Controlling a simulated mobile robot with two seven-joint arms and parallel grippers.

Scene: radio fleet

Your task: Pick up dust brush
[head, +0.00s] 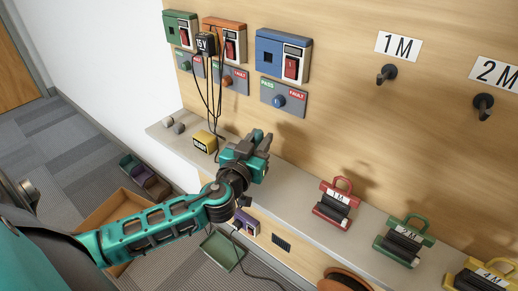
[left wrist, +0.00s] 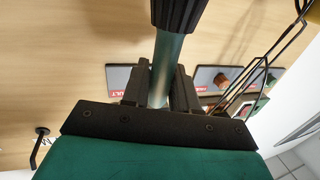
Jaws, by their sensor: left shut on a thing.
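My left gripper (head: 260,148) is above the grey shelf ledge, in front of the wooden wall panel. In the left wrist view, its black fingers (left wrist: 158,85) are shut on a grey-green rod with a black ribbed end, which looks like the dust brush (left wrist: 166,60). The rod passes between the fingers, and its ribbed end reaches the top edge of the view. I cannot make out bristles. In the head view the held thing is hard to tell apart from the gripper. My right gripper is not in view.
Green, orange and blue wall chargers (head: 283,57) hang above the ledge (head: 290,178). A yellow block (head: 204,142) with cables is left of the gripper. Red (head: 337,203), green (head: 404,240) and yellow weight-like holders stand to the right. Wall hooks (head: 387,73) protrude at right.

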